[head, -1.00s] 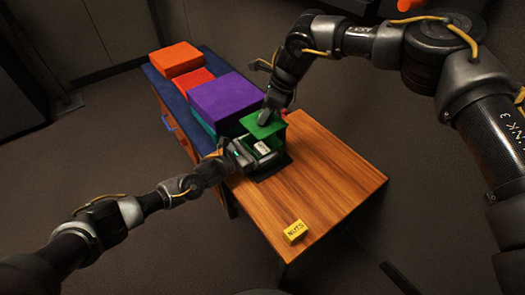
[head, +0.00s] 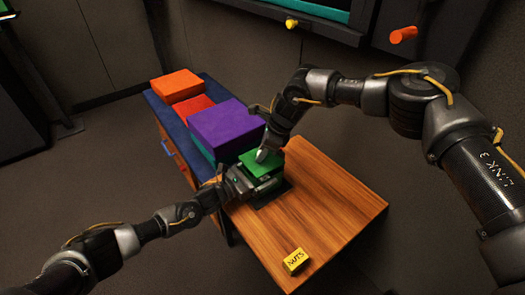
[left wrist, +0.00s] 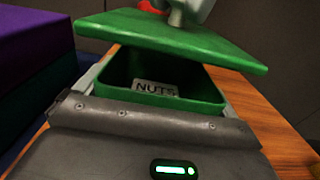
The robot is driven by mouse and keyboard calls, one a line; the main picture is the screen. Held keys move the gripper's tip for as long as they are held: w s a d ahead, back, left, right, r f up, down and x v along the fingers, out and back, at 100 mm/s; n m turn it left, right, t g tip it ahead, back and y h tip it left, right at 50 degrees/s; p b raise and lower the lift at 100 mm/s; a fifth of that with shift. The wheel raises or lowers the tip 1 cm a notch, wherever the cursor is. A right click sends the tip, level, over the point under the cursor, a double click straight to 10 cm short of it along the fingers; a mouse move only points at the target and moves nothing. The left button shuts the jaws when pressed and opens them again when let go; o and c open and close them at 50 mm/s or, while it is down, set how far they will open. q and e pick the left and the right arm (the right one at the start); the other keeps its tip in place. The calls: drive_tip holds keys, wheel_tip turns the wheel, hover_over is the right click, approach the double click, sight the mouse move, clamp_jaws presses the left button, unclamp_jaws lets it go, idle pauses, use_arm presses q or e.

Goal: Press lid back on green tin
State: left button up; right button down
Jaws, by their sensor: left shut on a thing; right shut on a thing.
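The green lid (head: 262,163) is over the green tin on the wooden table. In the left wrist view the lid (left wrist: 190,38) sits tilted above the open tin (left wrist: 205,92), with a gap at the near side. A label reading NUTS (left wrist: 155,89) shows inside the tin. My right gripper (head: 264,153) is shut on the top of the lid; its tip also shows in the left wrist view (left wrist: 178,14). My left gripper (head: 262,180) is shut around the tin's sides. In the head view the lid and left gripper hide most of the tin.
A yellow block marked NUTS (head: 296,262) lies near the table's front edge. A purple box (head: 226,124) stands close to the tin's left, with orange (head: 176,85) and red (head: 196,104) boxes behind. The right part of the wooden table (head: 335,200) is clear.

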drive_tip(key=shift+f, duration=0.9)
drive_tip(key=shift+f, duration=0.55)
drive_tip(key=c, duration=1.1)
unclamp_jaws()
drive_tip(key=v, duration=1.2)
